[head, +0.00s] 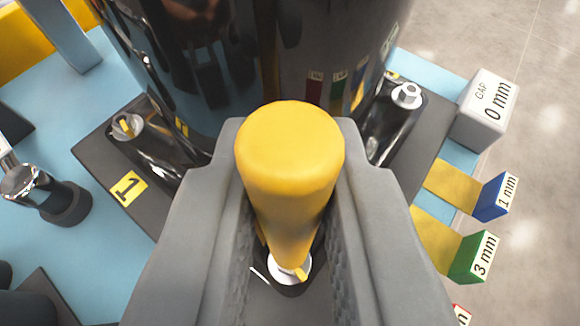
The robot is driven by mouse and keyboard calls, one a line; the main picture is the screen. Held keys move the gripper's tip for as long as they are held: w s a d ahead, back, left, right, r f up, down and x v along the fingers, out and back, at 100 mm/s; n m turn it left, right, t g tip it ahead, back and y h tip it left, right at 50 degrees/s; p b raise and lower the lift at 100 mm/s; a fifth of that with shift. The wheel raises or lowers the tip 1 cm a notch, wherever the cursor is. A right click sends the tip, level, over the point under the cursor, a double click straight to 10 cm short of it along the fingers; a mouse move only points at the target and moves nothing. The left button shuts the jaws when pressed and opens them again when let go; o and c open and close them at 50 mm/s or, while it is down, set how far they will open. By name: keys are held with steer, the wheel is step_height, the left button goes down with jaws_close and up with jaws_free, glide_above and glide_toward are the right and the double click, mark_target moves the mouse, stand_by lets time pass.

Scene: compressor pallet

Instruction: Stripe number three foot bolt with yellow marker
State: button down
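My gripper (290,215) is shut on the yellow marker (290,150), with a grey finger on each side. The marker points down, its tip at a silver foot bolt (288,270) below. I cannot tell if the tip touches it. A short yellow mark shows on that bolt's right side. Its number label is hidden by my gripper. The foot bolt (126,126) at the left has a yellow stripe and stands by a yellow label "1" (128,188). The foot bolt (407,95) at the right shows no stripe; its number is not readable.
The dark glossy compressor body (310,45) rises just beyond the marker. Gauge blocks marked 0 mm (487,110), 1 mm (492,197) and 3 mm (474,257) stand at the right. A silver-topped black part (45,195) stands at the left on the blue pallet (100,85).

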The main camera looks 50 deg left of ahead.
mark_target(289, 144)
steer(key=shift+r, duration=2.45)
